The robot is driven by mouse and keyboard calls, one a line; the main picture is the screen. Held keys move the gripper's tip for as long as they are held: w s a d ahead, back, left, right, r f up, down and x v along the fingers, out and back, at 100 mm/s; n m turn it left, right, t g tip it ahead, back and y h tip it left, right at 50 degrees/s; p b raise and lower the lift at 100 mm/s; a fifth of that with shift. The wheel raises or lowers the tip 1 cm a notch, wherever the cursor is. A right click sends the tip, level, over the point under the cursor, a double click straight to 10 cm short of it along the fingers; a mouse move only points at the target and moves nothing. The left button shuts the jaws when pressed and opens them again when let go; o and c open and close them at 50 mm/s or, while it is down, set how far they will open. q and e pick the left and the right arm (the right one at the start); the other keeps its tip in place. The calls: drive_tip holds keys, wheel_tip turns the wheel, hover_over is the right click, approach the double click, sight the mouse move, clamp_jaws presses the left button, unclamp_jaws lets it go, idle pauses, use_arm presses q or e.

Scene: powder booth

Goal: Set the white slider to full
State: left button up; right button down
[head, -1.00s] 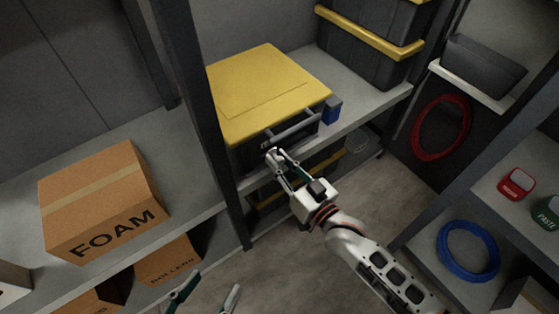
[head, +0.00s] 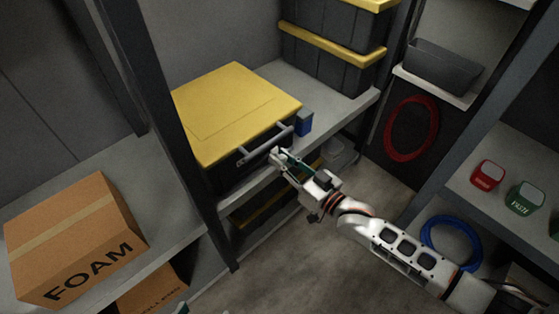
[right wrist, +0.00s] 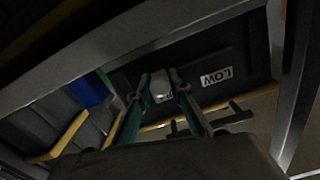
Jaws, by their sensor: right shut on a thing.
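The white slider knob (right wrist: 161,89) shows as a pale rounded shape between my right fingertips in the right wrist view. My right gripper (head: 280,157), also in the right wrist view (right wrist: 162,84), is shut on it. A white label reading LOW (right wrist: 217,77), upside down there, is right of the fingers; another label behind the fingers is mostly hidden. In the head view the gripper is at the front of the yellow-lidded black case (head: 235,100), just below its grey bar handle (head: 266,145); the knob is hidden there. Only a tip of my left gripper (head: 181,309) shows.
A small blue block (head: 304,122) stands right of the case handle. A dark shelf post (head: 190,130) rises to the left, with a FOAM box (head: 70,240) beyond it.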

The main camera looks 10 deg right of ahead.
drive_tip(key=c, duration=1.8)
unclamp_jaws()
drive_tip(key=shift+w+d, duration=0.15)
drive_tip(key=shift+d, duration=0.1)
drive_tip(key=v, duration=1.2)
drive_tip(key=shift+a, duration=0.1)
